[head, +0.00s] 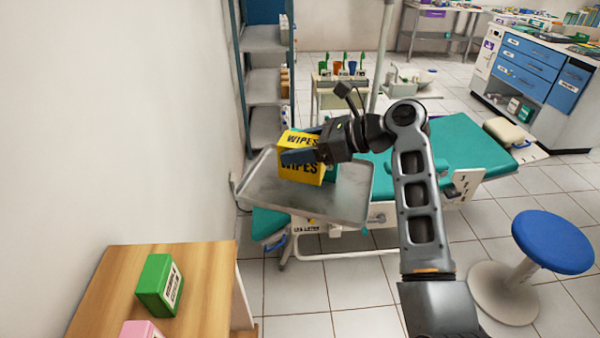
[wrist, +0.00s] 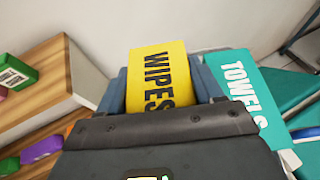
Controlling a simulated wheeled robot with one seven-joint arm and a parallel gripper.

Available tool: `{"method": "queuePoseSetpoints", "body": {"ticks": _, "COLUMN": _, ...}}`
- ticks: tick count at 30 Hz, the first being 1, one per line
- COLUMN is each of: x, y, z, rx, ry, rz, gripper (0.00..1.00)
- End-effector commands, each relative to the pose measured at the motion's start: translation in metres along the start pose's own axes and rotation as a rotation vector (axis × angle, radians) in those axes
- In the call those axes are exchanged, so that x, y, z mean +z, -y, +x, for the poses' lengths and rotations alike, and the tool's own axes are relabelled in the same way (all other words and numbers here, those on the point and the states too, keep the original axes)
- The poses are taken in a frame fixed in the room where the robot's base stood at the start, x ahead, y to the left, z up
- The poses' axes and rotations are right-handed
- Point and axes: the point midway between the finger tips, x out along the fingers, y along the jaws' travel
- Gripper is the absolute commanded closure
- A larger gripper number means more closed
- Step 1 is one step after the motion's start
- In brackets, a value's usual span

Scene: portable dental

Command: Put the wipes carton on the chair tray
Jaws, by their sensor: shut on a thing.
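The yellow wipes carton (head: 300,172) is between the fingers of my gripper (head: 298,158), which is shut on it. In the head view the carton is upright over the grey metal chair tray (head: 345,200). I cannot tell whether its base touches the tray. The wrist view shows the carton's yellow face (wrist: 158,75) with black lettering, with a finger on each side. A teal towels carton (wrist: 245,95) is just to the right of my gripper in the wrist view. In the head view it is mostly hidden behind the wipes carton and my gripper.
A wooden cabinet top (head: 205,275) at the front left holds a green box (head: 158,284) and a pink box (head: 140,330). The teal dental chair (head: 455,145) is behind the tray. A blue stool (head: 553,241) stands at right. The tray's front part is bare.

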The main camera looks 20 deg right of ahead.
Motion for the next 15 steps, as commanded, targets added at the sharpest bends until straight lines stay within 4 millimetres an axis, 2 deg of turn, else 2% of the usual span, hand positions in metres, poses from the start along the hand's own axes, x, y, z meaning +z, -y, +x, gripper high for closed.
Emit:
{"method": "queuePoseSetpoints", "body": {"ticks": 3, "x": -0.016, "y": 0.000, "z": 0.007, "rx": 0.000, "ry": 0.000, "rz": 0.002, "gripper": 0.67}}
{"method": "queuePoseSetpoints", "body": {"ticks": 8, "x": -0.025, "y": 0.000, "z": 0.011, "rx": -0.001, "ry": 0.001, "rz": 0.000, "gripper": 0.67}}
{"method": "queuePoseSetpoints", "body": {"ticks": 15, "x": -0.053, "y": 0.000, "z": 0.022, "rx": 0.000, "ry": 0.000, "rz": 0.003, "gripper": 0.67}}
